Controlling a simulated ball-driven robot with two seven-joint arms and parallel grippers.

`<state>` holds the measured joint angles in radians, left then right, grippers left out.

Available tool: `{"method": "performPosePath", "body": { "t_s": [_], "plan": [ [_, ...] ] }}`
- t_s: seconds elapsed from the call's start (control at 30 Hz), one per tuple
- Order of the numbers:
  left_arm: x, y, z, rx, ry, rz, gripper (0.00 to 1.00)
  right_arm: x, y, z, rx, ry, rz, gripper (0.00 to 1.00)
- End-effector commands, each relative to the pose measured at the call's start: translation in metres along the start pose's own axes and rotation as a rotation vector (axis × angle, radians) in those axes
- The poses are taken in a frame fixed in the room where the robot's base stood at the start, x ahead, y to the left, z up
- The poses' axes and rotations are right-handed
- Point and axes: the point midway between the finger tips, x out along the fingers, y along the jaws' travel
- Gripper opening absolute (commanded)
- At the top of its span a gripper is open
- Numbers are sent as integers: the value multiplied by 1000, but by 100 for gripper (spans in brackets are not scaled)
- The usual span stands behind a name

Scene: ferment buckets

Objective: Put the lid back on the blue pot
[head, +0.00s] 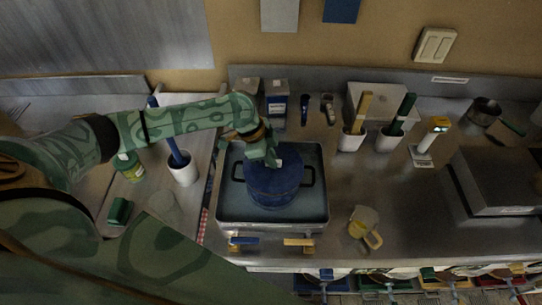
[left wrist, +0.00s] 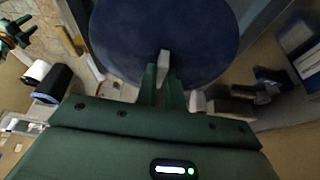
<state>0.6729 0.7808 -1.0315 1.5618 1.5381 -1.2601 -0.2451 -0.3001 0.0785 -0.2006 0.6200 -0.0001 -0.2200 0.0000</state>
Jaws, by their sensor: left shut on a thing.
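The blue pot (head: 277,200) stands in a grey metal basin on the counter, with a dark handle on each side. Its round blue lid (head: 284,176) is over the pot's mouth, and I cannot tell whether it rests on the rim or hangs just above it. My left gripper (head: 272,160) comes down from above and is shut on the lid's pale knob. In the left wrist view the fingers (left wrist: 164,82) pinch this knob, and the blue lid (left wrist: 125,35) hides the pot.
The basin (head: 225,208) surrounds the pot. White holders with a blue-handled tool (head: 184,174), a yellow-handled tool (head: 351,141) and a green-handled tool (head: 390,138) stand around it. A clear jug (head: 363,222) is at the right front. The counter between them is mostly clear.

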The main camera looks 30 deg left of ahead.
Motion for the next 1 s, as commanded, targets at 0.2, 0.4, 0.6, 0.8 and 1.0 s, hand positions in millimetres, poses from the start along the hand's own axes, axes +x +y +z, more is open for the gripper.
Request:
{"method": "performPosePath", "body": {
  "t_s": [0.2, 0.4, 0.6, 0.8, 1.0],
  "plan": [
    [0, 0, 0, 0, 1, 0, 0, 0, 0, 0, 0, 0, 0, 36],
    [0, 0, 0, 0, 0, 0, 0, -2, 0, 0, 0, 0, 0, 36],
    [2, 0, 0, -1, 1, 0, 0, -6, 1, -1, 0, 0, 1, 36],
    [3, 0, 1, -1, 1, 0, 0, -6, 1, -1, 0, 0, 2, 36],
    [3, 0, 1, 0, 1, 0, 0, -6, 2, 0, 0, 0, 3, 36]
  ]
}}
